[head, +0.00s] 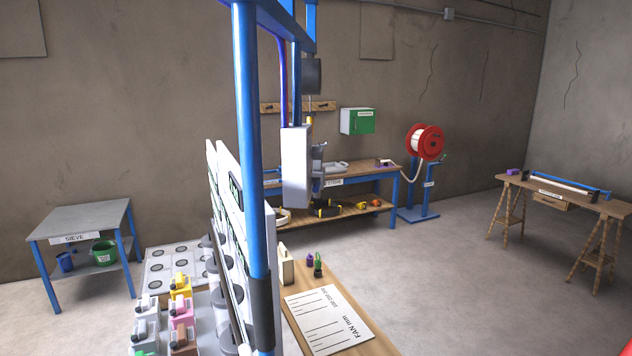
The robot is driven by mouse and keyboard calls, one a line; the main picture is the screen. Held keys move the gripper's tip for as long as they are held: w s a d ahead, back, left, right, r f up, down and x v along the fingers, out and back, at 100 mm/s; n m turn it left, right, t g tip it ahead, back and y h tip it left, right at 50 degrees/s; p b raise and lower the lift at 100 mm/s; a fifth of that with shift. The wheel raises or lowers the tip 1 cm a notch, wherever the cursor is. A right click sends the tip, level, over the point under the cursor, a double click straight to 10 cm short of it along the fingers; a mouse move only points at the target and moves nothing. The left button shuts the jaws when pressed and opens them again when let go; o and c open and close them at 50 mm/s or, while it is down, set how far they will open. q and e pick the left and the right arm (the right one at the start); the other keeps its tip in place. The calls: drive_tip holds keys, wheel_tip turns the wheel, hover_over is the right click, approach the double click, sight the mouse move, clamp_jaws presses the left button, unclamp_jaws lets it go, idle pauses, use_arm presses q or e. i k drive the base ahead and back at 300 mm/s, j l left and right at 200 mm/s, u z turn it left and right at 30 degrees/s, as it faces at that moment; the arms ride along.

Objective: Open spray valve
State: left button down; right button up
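No part is clearly recognisable as the spray valve. A red reel (425,142) with a pale hose stands at the back wall, on a blue stand (428,195). A small dark and green fitting (441,158) sits on the right side of this stand, too small to tell whether it is a valve or how it is set. Neither of my grippers is in view.
A blue post (252,170) and white panels block the near middle. A workbench (385,176) with tools stands behind. A sieve table (80,219) is at left, a wooden trestle table (575,198) at right. Open floor lies between the reel and the trestle table.

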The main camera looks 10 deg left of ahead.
sight(317, 185)
drive_tip(key=k+l+u, duration=0.4)
drive_tip(key=k, duration=0.45)
drive_tip(key=l, duration=0.1)
